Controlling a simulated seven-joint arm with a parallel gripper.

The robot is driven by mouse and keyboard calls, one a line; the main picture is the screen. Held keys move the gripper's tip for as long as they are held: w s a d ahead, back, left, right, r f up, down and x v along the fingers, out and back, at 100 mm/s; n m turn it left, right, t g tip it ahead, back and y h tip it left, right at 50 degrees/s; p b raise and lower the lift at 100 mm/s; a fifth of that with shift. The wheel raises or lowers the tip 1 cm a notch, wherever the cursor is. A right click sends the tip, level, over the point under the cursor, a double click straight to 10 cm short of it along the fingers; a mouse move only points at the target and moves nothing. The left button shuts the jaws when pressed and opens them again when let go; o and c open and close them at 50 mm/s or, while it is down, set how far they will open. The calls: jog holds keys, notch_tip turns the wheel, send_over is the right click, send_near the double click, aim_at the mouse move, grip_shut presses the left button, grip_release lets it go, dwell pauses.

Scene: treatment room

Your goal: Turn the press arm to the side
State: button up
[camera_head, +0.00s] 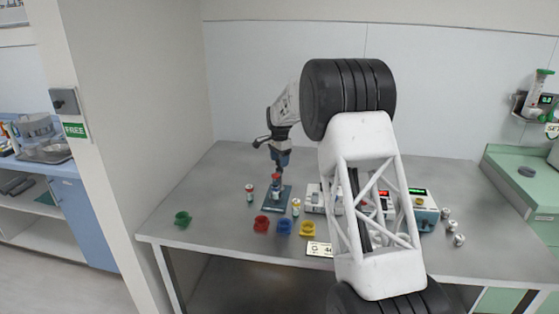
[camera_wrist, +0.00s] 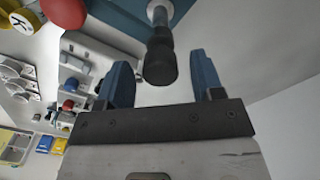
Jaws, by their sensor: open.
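The press stands on a dark base plate (camera_head: 283,199) near the middle of the bench; its upper part is largely hidden by my wrist and gripper. A red-topped vial (camera_head: 276,180) shows above the plate. My gripper (camera_head: 279,161) is above the plate, pointing down. In the wrist view its two blue fingers (camera_wrist: 162,80) are apart. A dark cylindrical grip on a pale metal rod, apparently the press arm's handle (camera_wrist: 160,58), shows between the fingers or just beyond them. I cannot tell whether either finger touches it.
Vials (camera_head: 249,192) stand beside the plate. Devices with displays (camera_head: 424,212) and small metal pieces (camera_head: 459,240) are at right. The left bench area is mostly free.

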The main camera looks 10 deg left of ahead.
jog(key=shift+f, duration=0.15)
grip_shut()
dwell(0.4)
